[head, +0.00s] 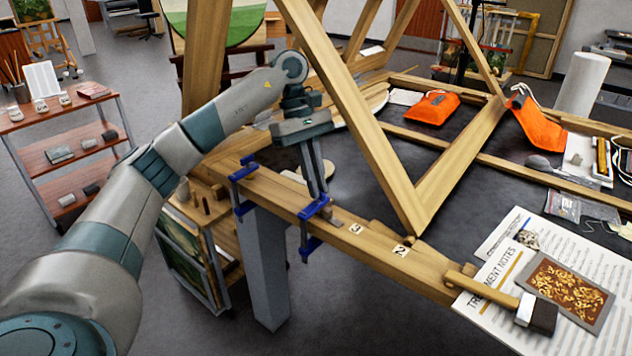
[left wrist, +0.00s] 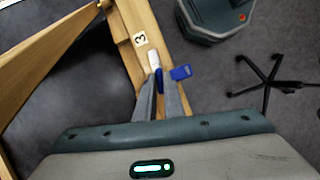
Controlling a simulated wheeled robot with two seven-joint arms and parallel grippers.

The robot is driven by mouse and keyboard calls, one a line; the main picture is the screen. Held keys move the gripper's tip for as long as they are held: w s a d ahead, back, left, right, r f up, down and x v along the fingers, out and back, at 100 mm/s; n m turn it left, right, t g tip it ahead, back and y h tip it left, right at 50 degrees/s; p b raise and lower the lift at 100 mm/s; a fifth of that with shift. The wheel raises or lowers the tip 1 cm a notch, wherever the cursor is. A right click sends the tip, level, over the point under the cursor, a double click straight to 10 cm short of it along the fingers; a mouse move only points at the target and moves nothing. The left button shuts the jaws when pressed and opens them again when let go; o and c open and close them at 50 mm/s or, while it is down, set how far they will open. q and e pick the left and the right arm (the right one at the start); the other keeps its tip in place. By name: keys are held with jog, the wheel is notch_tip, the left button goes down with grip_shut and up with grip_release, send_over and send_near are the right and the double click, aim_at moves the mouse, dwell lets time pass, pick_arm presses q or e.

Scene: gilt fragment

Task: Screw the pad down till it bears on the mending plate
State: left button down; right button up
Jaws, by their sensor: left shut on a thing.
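My left gripper (head: 318,194) reaches down from above to the nearer of two blue clamps (head: 312,243) on the wooden beam (head: 280,198). Its fingers are shut on the upper part of this clamp. In the left wrist view the blue clamp (left wrist: 181,72) shows at and beside the fingertips (left wrist: 160,88). A small pale strip (left wrist: 154,59) lies on the beam just beyond the fingertips; it may be the mending plate. The pad is hidden, so I cannot tell whether it touches the plate. My right gripper is in neither view.
A second blue clamp (head: 241,184) grips the beam to the left. Slanted timbers (head: 365,125) rise close to my left arm. A hammer (head: 520,302) and printed notes (head: 490,283) lie at the right. A shelf cart (head: 70,155) stands at the far left.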

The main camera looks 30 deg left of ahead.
pick_arm(q)
jog(key=c, duration=1.9)
grip_release()
jog(key=shift+r, duration=0.1)
jog(key=shift+o, duration=0.2)
jog(key=shift+w+a+r+b, duration=0.15)
jog(key=shift+a+r+b, duration=0.15)
jog(key=shift+r, duration=0.35)
jog(key=w+a+r, duration=0.1)
jog(key=w+a, duration=0.2)
jog(key=a, duration=0.9)
jog(key=shift+w+r, duration=0.2)
jog(key=shift+w, duration=0.2)
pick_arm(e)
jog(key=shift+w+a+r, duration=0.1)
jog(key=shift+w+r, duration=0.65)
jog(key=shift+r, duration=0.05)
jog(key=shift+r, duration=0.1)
